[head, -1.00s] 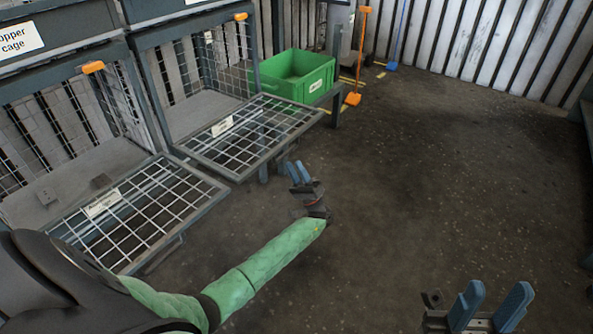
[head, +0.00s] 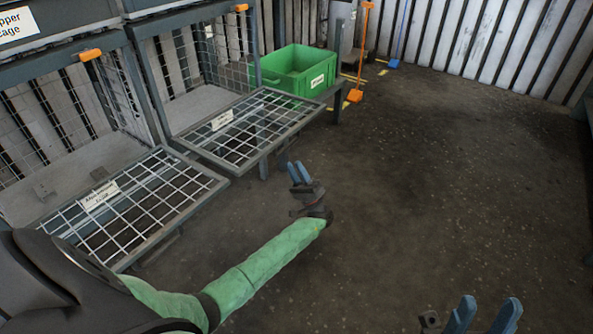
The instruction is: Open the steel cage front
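Two wire-mesh cages with fold-down fronts stand at the left in the head view. The nearer front (head: 135,205) hangs folded down and its label seems to read aluminium. The farther cage's front (head: 250,128) is also folded down, roughly level; its label (head: 222,120) is too small to read, so I cannot confirm that it is the steel cage. My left gripper (head: 300,172) is in front of the farther front's near corner, apart from it and seemingly empty; its finger gap is unclear. My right gripper (head: 483,316) is open and empty at the bottom edge, partly cut off.
Orange latches (head: 90,54) sit on the cage frames. A green crate (head: 298,70) stands beyond the farther cage. An orange-handled tool (head: 360,60) and a blue one stand by the slatted wall (head: 480,40). The dark floor (head: 430,180) to the right is clear.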

